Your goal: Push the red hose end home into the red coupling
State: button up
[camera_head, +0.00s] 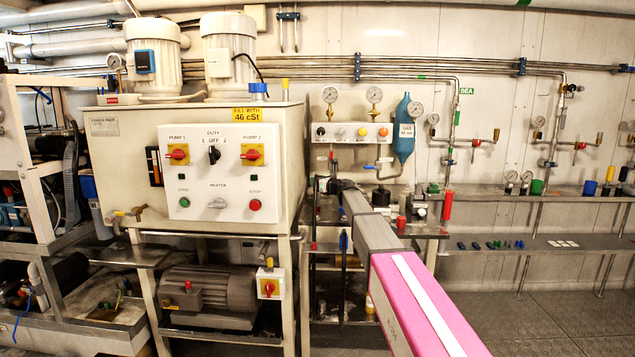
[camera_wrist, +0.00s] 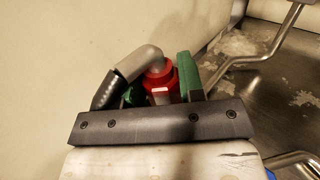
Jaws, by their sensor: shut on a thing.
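In the wrist view my gripper (camera_wrist: 161,88) has its two green fingers closed on a red collar-like piece with a white mark, which looks like the red hose end (camera_wrist: 162,76). A grey elbow (camera_wrist: 140,63) rises from its top and bends left to a black sleeve (camera_wrist: 105,91). The lower part of the red piece is hidden behind the dark gripper bar. I cannot make out the red coupling or how far in the hose end sits. In the head view my arm reaches to the bench by the white cabinet; my fingers are too small to make out.
The white pump cabinet (camera_head: 120,150) stands left of my arm. A gauge panel (camera_head: 352,132) and a blue bottle (camera_head: 404,130) are behind it. A red cylinder (camera_head: 447,205) stands to the right. A shelf (camera_head: 540,196) runs along the right wall. Floor at right is clear.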

jog(key=shift+f, duration=1.45)
jog(key=shift+f, duration=1.75)
jog(key=o, duration=1.1)
jog(key=shift+s+d, duration=0.1)
jog(key=v, duration=1)
jog(key=shift+s+d, duration=0.2)
